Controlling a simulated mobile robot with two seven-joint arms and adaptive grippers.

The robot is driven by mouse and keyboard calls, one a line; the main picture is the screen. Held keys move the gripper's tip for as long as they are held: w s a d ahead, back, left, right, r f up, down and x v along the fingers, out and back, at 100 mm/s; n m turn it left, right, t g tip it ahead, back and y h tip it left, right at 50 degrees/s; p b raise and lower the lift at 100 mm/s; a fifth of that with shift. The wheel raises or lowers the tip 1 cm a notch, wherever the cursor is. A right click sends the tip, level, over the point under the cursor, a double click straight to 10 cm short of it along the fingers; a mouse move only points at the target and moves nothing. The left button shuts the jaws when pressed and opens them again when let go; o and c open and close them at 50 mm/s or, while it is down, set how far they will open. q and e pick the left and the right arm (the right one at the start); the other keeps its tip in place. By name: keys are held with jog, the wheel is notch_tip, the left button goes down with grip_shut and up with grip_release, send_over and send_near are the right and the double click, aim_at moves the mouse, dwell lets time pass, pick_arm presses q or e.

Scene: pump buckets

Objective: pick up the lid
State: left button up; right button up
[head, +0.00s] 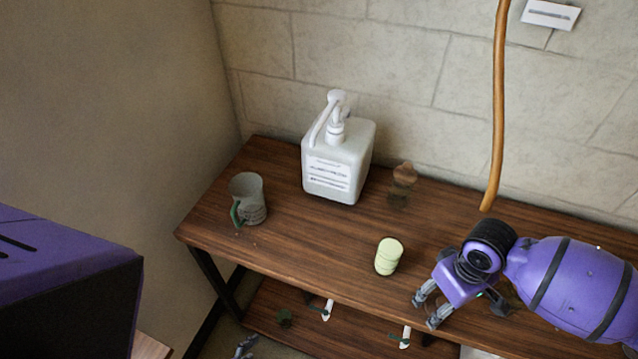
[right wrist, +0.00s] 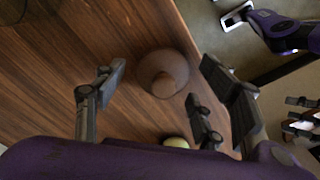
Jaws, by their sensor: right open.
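A brown round lid with a raised knob (right wrist: 163,74) lies on the wooden table in the right wrist view, between and beyond the spread fingers of my right gripper. In the head view it is mostly hidden by my right gripper (head: 427,309), which is open and empty over the front right of the table. I cannot see any finger touching the lid. Small grey parts at the bottom edge of the head view may belong to my left gripper (head: 246,347); its opening is unclear.
On the table (head: 285,255) stand a white pump bucket (head: 337,160), a grey mug (head: 248,198), a pale green cylinder (head: 388,257) and a small brown object (head: 403,178). A lower shelf holds small items. An orange-brown pole (head: 498,100) hangs by the wall.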

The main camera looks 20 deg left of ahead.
jog(key=c, duration=1)
jog(key=shift+o, duration=0.2)
jog(key=shift+r, duration=0.1)
